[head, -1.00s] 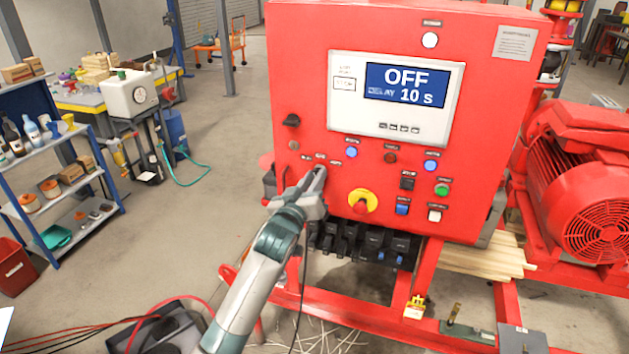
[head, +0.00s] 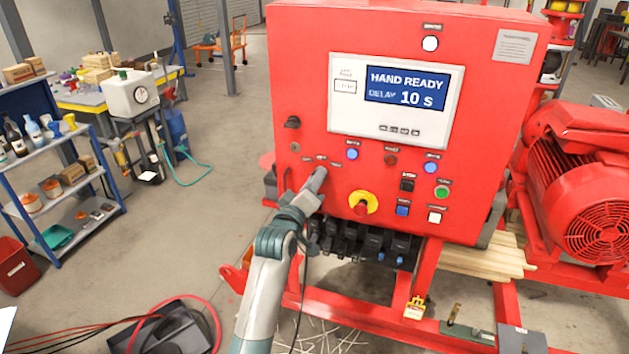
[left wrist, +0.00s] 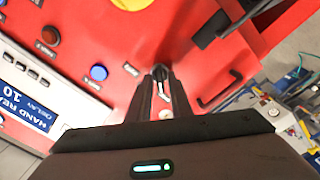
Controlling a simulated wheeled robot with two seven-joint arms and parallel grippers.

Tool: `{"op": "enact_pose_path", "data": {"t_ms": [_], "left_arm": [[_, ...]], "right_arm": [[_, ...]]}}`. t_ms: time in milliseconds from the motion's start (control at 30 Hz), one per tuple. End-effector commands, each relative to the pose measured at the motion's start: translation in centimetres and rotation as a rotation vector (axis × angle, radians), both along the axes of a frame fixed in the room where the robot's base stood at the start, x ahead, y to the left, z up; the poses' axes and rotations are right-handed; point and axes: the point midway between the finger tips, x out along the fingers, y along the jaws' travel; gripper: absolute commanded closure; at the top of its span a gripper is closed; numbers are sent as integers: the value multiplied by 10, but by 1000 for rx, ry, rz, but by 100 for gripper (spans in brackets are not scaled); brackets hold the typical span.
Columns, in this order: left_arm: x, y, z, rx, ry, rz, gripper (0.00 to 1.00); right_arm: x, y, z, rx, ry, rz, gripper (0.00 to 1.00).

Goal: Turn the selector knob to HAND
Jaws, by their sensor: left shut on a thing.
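My left gripper (head: 318,178) is at the lower left of the red control panel, on the selector knob below the small position labels. In the head view its fingers cover the knob. In the left wrist view the dark selector knob (left wrist: 160,73) sits between the tips of the two fingers, and the gripper is shut on it. The panel's display (head: 407,89) reads HAND READY, DELAY 10 s. My right gripper is not in view.
A yellow-and-red emergency stop (head: 362,204) is right of the gripper. Blue, red, green and white buttons and lamps surround it. A red motor (head: 585,190) stands at right. Floor at left is partly clear.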

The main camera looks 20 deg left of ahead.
Motion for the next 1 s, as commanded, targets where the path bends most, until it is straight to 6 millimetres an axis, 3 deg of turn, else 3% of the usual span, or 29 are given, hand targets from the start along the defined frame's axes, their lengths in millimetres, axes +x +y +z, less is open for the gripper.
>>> {"op": "enact_pose_path", "data": {"t_ms": [200,233,267,733,1000], "left_arm": [[0,0,0,0,-1,1,100],[0,0,0,0,-1,1,76],[0,0,0,0,-1,1,72],[-5,0,-1,0,-1,0,72],[-31,1,-3,0,-1,0,72]], "right_arm": [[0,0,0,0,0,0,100],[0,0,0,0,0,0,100],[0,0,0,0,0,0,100],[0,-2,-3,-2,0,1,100],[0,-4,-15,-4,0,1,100]]}}
